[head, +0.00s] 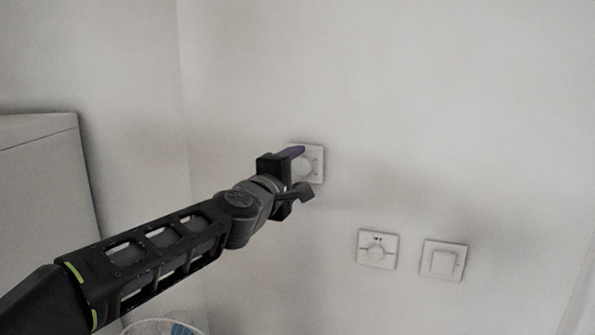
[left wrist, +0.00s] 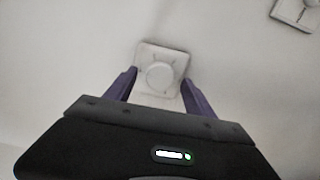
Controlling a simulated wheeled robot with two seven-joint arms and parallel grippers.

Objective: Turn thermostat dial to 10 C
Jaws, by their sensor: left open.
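The thermostat dial is a round white knob (left wrist: 159,76) on a square white wall plate (left wrist: 172,51), seen between my fingers in the left wrist view. In the head view the plate (head: 318,165) sits on the wall, partly hidden behind my left gripper (head: 302,170). My left gripper is open, with its purple fingers (left wrist: 159,88) on either side of the knob in the picture. I cannot tell whether they touch it. The dial's markings are too small and blurred to read. My right gripper is not in view.
A white cabinet (head: 40,190) stands at the left. A round container (head: 160,326) shows at the bottom. The wall around the dial is bare.

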